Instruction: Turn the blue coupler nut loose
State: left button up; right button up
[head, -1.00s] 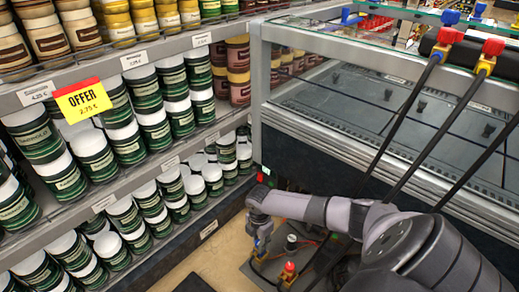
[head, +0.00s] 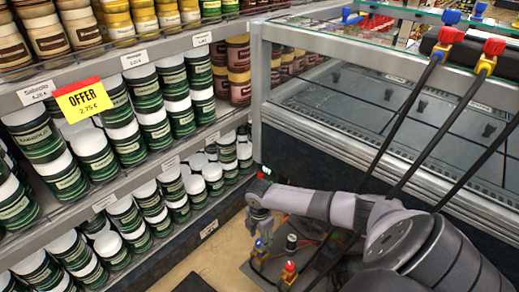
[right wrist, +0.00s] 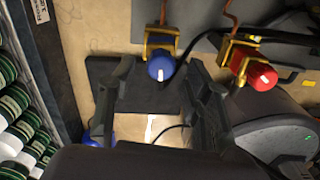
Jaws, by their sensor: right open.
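The blue coupler nut (right wrist: 160,68) sits on a yellow bracket (right wrist: 160,42) and has a white mark on its face. It also shows small in the head view (head: 259,244). My right gripper (right wrist: 158,78) is open, its two fingers on either side of the blue nut in the right wrist view; no contact shows. In the head view my right gripper (head: 259,226) is just above the blue nut. A red nut (right wrist: 262,77) sits on a second yellow bracket to the right. My left gripper is not in view.
Shelves of green-and-white jars (head: 105,160) stand on the left. A glass-topped counter (head: 350,110) stands behind my right arm. A red cap (head: 289,267) and a dark post (head: 291,243) stand close to the right gripper. Dark cables run nearby.

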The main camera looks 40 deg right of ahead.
aim_at(259, 241)
notch_tip(259, 241, up, 10)
dwell(0.3)
jog(key=shift+f, duration=0.15)
